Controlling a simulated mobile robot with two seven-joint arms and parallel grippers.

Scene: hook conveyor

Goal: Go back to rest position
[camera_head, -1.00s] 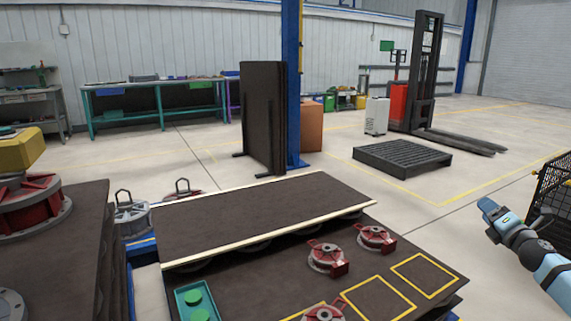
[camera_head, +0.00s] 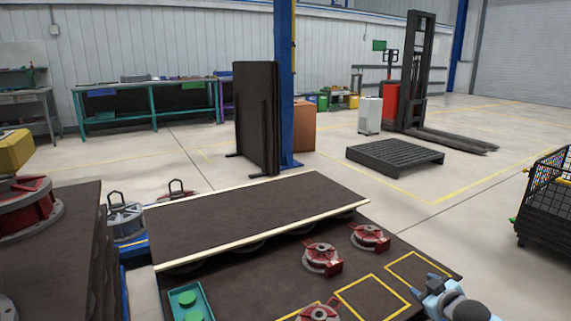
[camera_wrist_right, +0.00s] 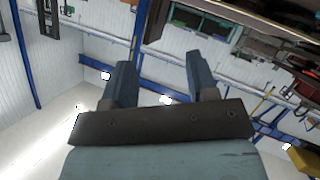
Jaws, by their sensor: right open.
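My right gripper (camera_head: 430,286) is in the head view at the lower right, beside the right front corner of the dark worktable (camera_head: 395,250). Its jaws show in the right wrist view (camera_wrist_right: 163,75) as two blue fingers spread apart with nothing between them. That wrist view is tilted and shows walls, blue beams and floor. My left gripper is in neither view.
Red-and-grey round parts (camera_head: 322,258) and a green tray (camera_head: 190,301) sit on the worktable near yellow-outlined squares. A black wire cage (camera_head: 548,205) stands at the right. A pallet (camera_head: 395,157) and forklift (camera_head: 412,85) are farther back, with open floor between.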

